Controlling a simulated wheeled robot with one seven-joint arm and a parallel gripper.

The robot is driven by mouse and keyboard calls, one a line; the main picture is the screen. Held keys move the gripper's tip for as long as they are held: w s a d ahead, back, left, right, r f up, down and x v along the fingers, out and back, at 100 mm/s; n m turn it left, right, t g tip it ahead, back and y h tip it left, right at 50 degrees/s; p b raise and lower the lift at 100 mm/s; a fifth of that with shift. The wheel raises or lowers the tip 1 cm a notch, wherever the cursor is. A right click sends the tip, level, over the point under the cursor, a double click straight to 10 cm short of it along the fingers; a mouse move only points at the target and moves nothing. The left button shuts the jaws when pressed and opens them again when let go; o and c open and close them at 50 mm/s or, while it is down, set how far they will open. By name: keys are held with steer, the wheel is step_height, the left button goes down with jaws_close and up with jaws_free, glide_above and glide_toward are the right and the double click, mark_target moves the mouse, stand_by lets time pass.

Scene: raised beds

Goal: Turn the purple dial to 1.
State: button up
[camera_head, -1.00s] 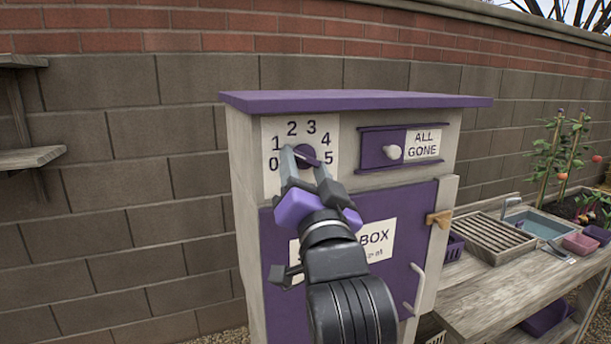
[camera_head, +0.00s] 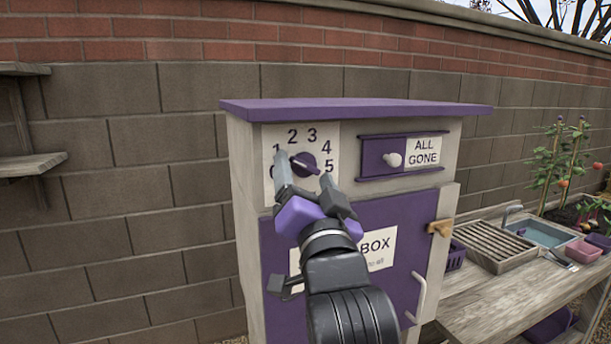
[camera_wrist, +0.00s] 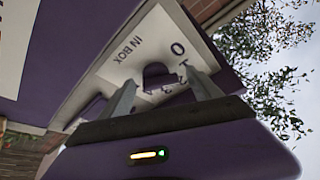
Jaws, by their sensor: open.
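The purple dial (camera_head: 305,163) sits on a pale number plate (camera_head: 327,140) at the upper left of the cabinet front. Its plate carries the numbers 0 to 5. A bar across the dial slants from upper left to lower right; which end is the pointer I cannot tell. My gripper (camera_head: 303,171) is open in front of the dial, one finger on the left by the 0 and 1, the other at lower right below the 5. In the wrist view the dial (camera_wrist: 155,73) shows between the fingers, partly hidden. Contact with it is not clear.
The purple-topped cabinet (camera_head: 360,108) has a small slider with a white knob (camera_head: 393,160) beside an "ALL GONE" label, and a door with a pale handle (camera_head: 419,296). A wooden bench (camera_head: 490,292) with a sink stands right. A block wall (camera_head: 120,230) is behind.

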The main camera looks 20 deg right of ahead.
steer(key=b+v, duration=0.1)
steer(key=v, duration=0.6)
steer(key=shift+s+b, duration=0.2)
steer(key=shift+b, duration=0.2)
steer(key=shift+f, duration=0.15)
